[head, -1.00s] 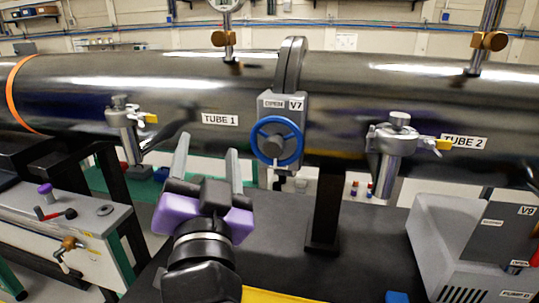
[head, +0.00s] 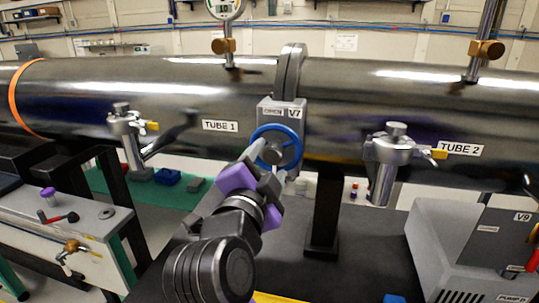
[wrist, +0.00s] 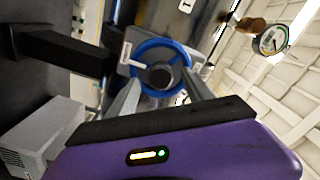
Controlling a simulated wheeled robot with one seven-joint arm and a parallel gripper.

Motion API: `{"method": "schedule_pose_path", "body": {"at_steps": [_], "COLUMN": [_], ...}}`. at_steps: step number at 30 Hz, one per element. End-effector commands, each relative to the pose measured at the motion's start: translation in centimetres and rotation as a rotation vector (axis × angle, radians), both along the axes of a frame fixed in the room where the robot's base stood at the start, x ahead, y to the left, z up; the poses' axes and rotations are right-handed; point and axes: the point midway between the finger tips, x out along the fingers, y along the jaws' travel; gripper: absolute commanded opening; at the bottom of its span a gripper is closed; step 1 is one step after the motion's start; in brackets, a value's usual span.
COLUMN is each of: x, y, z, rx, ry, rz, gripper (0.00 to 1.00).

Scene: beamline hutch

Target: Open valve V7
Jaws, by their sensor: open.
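Valve V7 is a grey block labelled V7 (head: 294,113) on the dark tube, with a round blue handwheel (head: 291,133) on its front. In the wrist view the blue handwheel (wrist: 137,62) lies straight ahead, with a dark round hub at its middle. My gripper (head: 270,158) is in front of the handwheel and hides its lower left part in the head view. In the wrist view the two fingers of my gripper (wrist: 160,92) are apart, one to each side of the wheel's lower part. I cannot tell whether they touch it.
Dark tubes labelled TUBE 1 (head: 220,126) and TUBE 2 (head: 459,149) run across the view. Metal fittings (head: 128,135) and (head: 390,160) stick out on both sides of V7. A grey pump unit with V9 (head: 480,250) stands at the lower right. A black post (head: 325,210) stands under the tube.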

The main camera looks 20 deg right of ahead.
Motion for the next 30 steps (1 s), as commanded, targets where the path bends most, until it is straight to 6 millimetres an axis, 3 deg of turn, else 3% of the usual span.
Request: {"method": "schedule_pose_path", "body": {"at_steps": [6,14,23,30], "x": [1.23,1.32,1.3,1.29], "y": [-0.9,-0.94,-0.94,-0.94], "z": [0.05,-0.02,-0.03,-0.07], "rx": [0.0,0.001,0.0,-0.013], "ry": [0.0,-0.001,0.0,0.01], "rz": [0.0,0.001,0.001,0.001], "gripper": [0.59,0.59,0.0,0.0]}}
